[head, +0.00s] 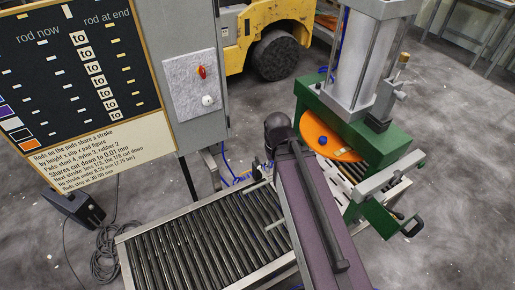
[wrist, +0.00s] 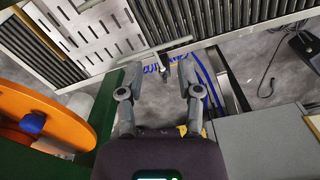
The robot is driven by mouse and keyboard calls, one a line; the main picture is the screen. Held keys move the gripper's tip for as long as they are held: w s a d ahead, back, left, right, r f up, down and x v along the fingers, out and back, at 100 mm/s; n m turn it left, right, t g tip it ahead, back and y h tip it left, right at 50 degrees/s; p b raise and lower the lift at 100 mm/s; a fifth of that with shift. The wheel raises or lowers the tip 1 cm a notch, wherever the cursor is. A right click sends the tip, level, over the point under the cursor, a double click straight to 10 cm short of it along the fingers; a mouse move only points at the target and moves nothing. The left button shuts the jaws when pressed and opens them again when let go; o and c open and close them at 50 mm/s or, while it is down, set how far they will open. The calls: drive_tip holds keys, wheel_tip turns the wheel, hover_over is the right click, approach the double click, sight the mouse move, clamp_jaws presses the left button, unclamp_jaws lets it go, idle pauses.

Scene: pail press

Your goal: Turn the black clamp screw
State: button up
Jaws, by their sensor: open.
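My gripper (wrist: 160,78) is open in the wrist view, with its two fingers apart. Between and just past the fingertips is a small dark and grey fitting (wrist: 166,60) at the edge of the conveyor frame. I cannot tell whether it is the black clamp screw, nor whether a finger touches it. In the head view my gripper (head: 262,172) is small, dark and partly behind my arm, near the conveyor's far edge. A green press (head: 380,136) stands right of my arm, with an orange disc (head: 326,142) bearing a blue knob (head: 322,141).
A roller conveyor (head: 195,240) lies at the front left. A black board (head: 70,75) and a grey control box (head: 193,88) with a red switch stand behind it. Blue hoses (wrist: 205,80) lie beyond the fingers. A yellow vehicle (head: 262,35) is at the back.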

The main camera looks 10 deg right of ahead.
drive_tip(key=b, duration=2.2)
hover_over(257, 159)
drive_tip(key=shift+n, duration=0.3)
drive_tip(key=f, duration=2.1)
drive_tip(key=shift+s+f, duration=0.25)
drive_tip(key=shift+f, duration=0.1)
drive_tip(key=shift+w+f, duration=0.2)
drive_tip(key=shift+w, duration=0.15)
drive_tip(key=shift+f, duration=0.1)
wheel_tip(257, 159, down, 8)
drive_tip(key=b, duration=0.8)
drive_tip(key=shift+r, duration=0.2)
clamp_jaws()
